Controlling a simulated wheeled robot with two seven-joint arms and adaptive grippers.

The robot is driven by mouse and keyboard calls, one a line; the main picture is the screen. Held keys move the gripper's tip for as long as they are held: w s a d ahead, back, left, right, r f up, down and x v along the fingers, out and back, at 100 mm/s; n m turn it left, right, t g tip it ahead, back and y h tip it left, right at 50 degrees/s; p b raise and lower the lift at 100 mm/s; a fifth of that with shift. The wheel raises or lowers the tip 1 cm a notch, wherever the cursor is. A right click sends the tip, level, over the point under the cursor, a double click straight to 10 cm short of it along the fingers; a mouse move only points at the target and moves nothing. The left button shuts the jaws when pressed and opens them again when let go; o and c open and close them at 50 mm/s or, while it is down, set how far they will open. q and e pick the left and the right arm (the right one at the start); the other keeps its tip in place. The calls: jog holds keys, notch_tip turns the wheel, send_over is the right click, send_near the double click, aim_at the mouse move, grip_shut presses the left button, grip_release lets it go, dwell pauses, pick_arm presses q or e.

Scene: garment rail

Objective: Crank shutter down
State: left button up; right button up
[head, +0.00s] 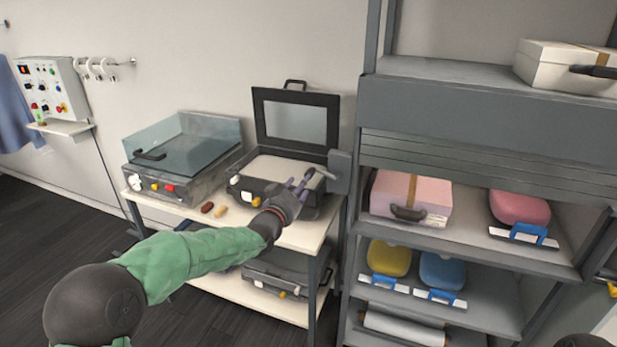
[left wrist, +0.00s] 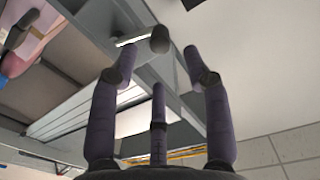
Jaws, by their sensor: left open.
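A grey shutter (head: 485,162) with horizontal slats hangs a short way below its housing (head: 480,112) on the shelf unit. A grey crank box (head: 340,172) sits at the unit's left side, and a crank handle (head: 322,173) sticks out from it. My left gripper (head: 299,182) is open just left of the handle, in front of the open case. In the left wrist view, the crank's dark round knob (left wrist: 159,40) lies beyond and between the spread fingers (left wrist: 168,62). I see no clear contact.
A side table (head: 292,238) holds an open dark case (head: 300,118) and a clear-lidded box (head: 185,150) near my left arm. The shelves hold a pink box (head: 410,198) and coloured bags, including a yellow one (head: 389,257). A control panel (head: 48,88) hangs at left.

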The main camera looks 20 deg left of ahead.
pick_arm(q)
jog(key=shift+w+d+b, duration=0.2)
jog(key=shift+w+b, duration=0.15)
jog(key=shift+w, duration=3)
grip_shut()
